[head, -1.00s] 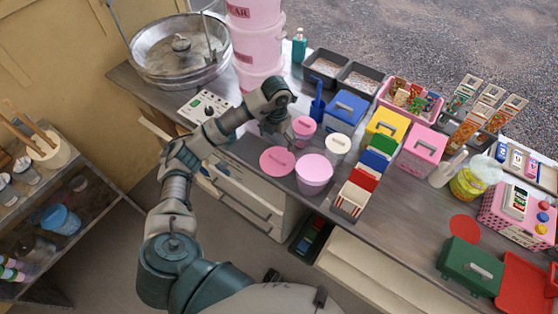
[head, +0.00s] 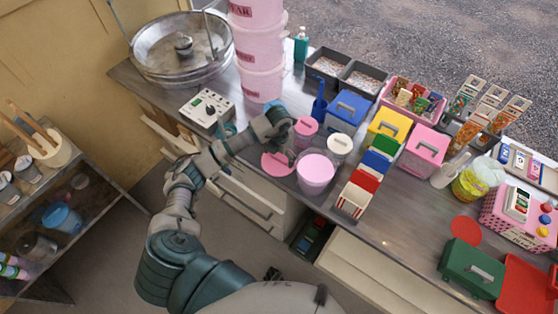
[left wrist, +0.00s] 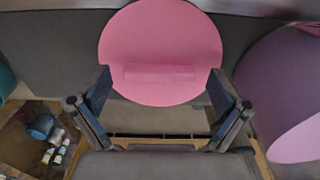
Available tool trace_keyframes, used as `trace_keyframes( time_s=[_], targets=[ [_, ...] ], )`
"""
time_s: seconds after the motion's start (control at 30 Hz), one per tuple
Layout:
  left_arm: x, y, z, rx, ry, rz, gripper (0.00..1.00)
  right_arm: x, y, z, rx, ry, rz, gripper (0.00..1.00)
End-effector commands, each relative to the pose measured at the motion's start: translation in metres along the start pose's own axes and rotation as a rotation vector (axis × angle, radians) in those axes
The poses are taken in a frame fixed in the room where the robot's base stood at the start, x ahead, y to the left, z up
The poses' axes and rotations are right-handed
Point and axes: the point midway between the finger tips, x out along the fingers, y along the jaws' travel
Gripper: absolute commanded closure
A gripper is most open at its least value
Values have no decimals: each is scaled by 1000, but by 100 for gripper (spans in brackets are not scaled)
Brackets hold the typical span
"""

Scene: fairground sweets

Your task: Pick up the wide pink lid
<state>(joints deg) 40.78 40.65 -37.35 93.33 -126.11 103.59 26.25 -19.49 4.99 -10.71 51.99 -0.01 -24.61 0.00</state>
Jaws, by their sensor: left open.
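The wide pink lid (head: 274,167) lies flat near the counter's front edge, partly covered by my left gripper in the head view. In the left wrist view the lid (left wrist: 160,38) is a round pink disc with a straight bar handle (left wrist: 160,73) across it. My left gripper (head: 288,154) is open and empty over the lid's right side in the head view. In the left wrist view its two fingers (left wrist: 160,85) stand apart, one at each end of the bar handle. I cannot tell whether they touch the lid. My right gripper is not in view.
A pink-topped tub (head: 316,170) stands close on the lid's right. A smaller pink-lidded jar (head: 305,127) and a cream-lidded jar (head: 340,146) stand behind. A control box (head: 207,108) and stacked pink buckets (head: 258,50) are farther back left.

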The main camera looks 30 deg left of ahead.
Motion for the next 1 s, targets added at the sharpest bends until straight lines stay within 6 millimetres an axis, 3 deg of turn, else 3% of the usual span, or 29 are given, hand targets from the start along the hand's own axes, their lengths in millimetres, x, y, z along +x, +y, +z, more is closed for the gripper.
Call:
trace_keyframes(
  time_s=[0.03, 0.2, 0.23, 0.67, 0.97, 1.0],
  targets=[
    [0, 0, 0, 0, 0, 0, 0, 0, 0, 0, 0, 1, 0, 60],
    [0, 0, 0, 0, 0, 0, 43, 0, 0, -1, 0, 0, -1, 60],
    [0, 0, 0, 0, 1, 0, 47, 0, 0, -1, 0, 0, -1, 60],
    [-4, 0, 1, 0, -1, 0, 47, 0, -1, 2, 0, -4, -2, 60],
    [-38, 0, 1, 0, -4, 1, 47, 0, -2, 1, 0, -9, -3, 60],
    [-36, -2, -7, 2, 1, 1, 47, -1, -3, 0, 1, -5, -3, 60]
  ],
)
